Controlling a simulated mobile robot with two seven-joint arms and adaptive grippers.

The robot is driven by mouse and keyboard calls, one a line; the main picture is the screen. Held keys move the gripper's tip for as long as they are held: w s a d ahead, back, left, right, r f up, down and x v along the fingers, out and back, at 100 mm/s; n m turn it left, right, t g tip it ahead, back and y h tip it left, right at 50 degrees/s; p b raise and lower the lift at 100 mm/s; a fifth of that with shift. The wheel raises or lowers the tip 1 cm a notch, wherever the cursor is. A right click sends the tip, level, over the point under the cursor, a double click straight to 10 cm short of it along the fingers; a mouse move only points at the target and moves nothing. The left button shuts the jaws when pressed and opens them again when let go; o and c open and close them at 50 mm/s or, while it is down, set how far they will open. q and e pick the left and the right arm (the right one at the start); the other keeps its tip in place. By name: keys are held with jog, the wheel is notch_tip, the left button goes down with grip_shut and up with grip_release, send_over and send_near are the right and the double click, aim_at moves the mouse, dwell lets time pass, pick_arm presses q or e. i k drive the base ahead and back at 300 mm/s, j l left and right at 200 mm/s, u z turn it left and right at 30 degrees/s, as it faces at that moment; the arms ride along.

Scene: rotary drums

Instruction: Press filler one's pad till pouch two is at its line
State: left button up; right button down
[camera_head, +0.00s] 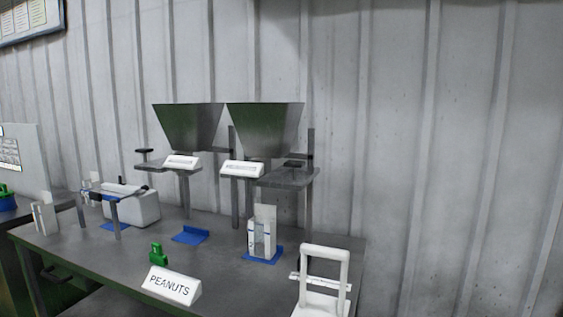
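Two fillers with grey funnel hoppers stand side by side on the table: a left hopper (188,127) and a right hopper (264,130). A small black pad (144,151) is on the left filler's side shelf, and another black pad (295,163) is on the right filler's shelf. Their white labels are too small to read, so I cannot tell which is filler one. A white pouch (269,237) with a clear front strip stands upright below the right filler; its number, line and fill level are not legible. Neither of my grippers is in view.
A blue mat (189,235) lies empty below the left filler. A PEANUTS sign (172,285) and a green object (158,253) are near the table's front edge. A white frame (323,285) stands at front right. A white pouch (46,218) and white box (139,210) are left.

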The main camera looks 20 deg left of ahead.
aim_at(294, 164)
jog(key=j, duration=2.1)
